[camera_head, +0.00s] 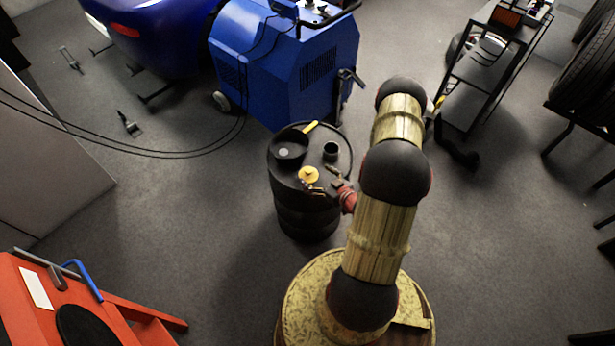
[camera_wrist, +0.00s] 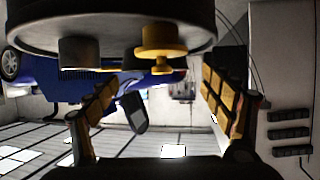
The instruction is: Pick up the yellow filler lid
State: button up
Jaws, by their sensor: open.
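The yellow filler lid (camera_head: 309,174) is a small round cap with a raised knob, resting on the near part of the black drum top (camera_head: 286,184). In the wrist view, which is upside down, the lid (camera_wrist: 161,40) shows at the top middle, upright on the drum rim. My gripper (camera_head: 321,182) is just to the near right of the lid in the head view. Its two padded fingers are spread apart and empty in the wrist view (camera_wrist: 160,95). The lid lies beyond the fingertips, roughly in line with the gap and apart from both fingers.
A dark round bowl (camera_head: 290,148) and a small dark cup (camera_head: 331,150) share the drum top, with a yellow-handled item (camera_head: 310,126) at its far edge. A blue machine (camera_head: 285,65) stands behind the drum. A black shelf cart (camera_head: 485,75) is at the right.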

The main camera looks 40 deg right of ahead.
aim_at(311, 174)
jog(key=x, duration=0.2)
jog(key=b+x, duration=0.1)
jog(key=x, duration=0.1)
jog(key=shift+w+a+f+b, duration=0.15)
jog(key=shift+a+f+b, duration=0.05)
jog(key=shift+f+b, duration=0.15)
jog(key=shift+w+d+f, duration=0.15)
jog(key=shift+w+f, duration=0.05)
jog(key=shift+w, duration=0.4)
jog(key=shift+c, duration=1.3)
jog(key=shift+s, duration=0.1)
jog(key=c, duration=1.4)
